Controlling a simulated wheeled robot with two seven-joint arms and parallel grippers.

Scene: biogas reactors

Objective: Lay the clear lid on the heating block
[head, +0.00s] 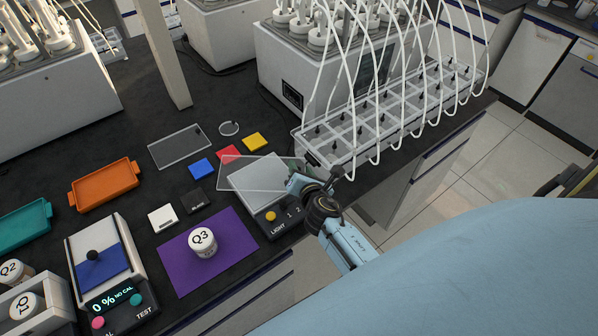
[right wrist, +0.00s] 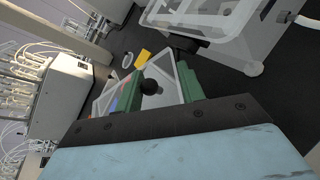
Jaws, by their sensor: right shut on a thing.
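A clear lid (head: 235,168) is a see-through sheet above the pale top of the box marked LIGHT (head: 268,216). I cannot tell whether it touches that top. My right gripper (head: 296,182) is at the lid's right side. In the right wrist view its green fingers (right wrist: 160,88) are shut around a black knob (right wrist: 151,87), with the clear sheet beyond. No label names the heating block; a large white block full of capped bottles (head: 280,70) stands at the back. My left gripper is not in view.
Another clear plate (head: 180,147) and a clear disc (head: 229,128) lie on the dark bench. Blue (head: 201,168), red (head: 228,153) and yellow (head: 254,142) squares lie near the lid. A Q3 jar (head: 203,243) stands on a purple mat (head: 245,258). A tubed clear rack (head: 345,150) stands close right.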

